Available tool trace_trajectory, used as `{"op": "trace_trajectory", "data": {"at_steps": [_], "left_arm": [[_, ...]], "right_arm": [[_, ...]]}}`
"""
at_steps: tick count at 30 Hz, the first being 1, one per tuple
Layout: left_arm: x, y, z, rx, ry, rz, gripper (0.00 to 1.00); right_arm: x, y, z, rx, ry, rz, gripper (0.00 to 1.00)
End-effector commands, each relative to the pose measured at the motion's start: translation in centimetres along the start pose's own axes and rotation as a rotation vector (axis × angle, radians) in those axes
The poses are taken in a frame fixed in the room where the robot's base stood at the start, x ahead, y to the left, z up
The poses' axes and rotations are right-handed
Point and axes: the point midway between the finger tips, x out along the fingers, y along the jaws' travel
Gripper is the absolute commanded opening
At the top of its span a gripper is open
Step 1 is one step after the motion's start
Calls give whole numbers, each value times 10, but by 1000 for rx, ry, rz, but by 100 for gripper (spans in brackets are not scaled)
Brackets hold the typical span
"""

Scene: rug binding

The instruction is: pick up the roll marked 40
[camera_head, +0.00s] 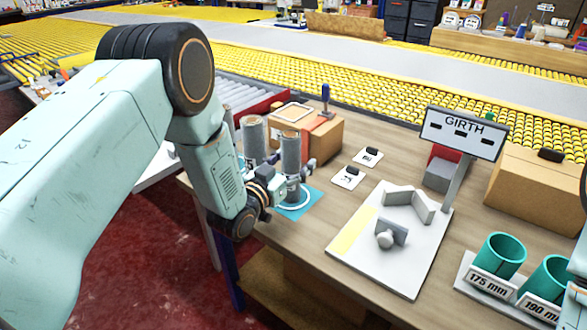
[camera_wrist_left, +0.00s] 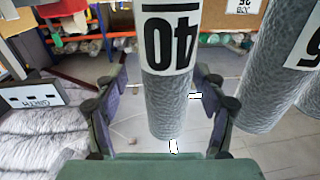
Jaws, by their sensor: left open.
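The roll marked 40 (camera_wrist_left: 168,85) is a grey textured cylinder with a white label, its number upside down in the left wrist view. In the head view I take it to be the nearer upright roll (camera_head: 290,152), standing over a teal mat (camera_head: 312,196). My left gripper (camera_head: 287,187) is at its lower part. In the wrist view the left gripper's fingers (camera_wrist_left: 162,92) are open, one on each side of the roll, with gaps visible. My right gripper is not in view.
Another grey roll (camera_head: 253,137) stands close behind to the left. A cardboard box (camera_head: 325,140) is just behind the rolls. The GIRTH sign (camera_head: 462,132) and a white board with grey blocks (camera_head: 400,262) stand right. Teal cups (camera_head: 503,255) are at front right.

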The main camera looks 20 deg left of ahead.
Motion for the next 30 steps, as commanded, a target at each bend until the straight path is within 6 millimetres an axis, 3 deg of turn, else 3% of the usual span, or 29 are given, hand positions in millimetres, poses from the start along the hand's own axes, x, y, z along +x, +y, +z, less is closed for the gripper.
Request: {"op": "trace_trajectory", "data": {"at_steps": [7, 27, 30], "left_arm": [[2, 0, 0, -1, -1, -1, 69], [2, -1, 1, -1, -3, -2, 12], [2, -1, 1, -1, -3, -2, 11]], "right_arm": [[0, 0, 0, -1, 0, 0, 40], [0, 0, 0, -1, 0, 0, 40], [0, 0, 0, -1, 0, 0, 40]]}}
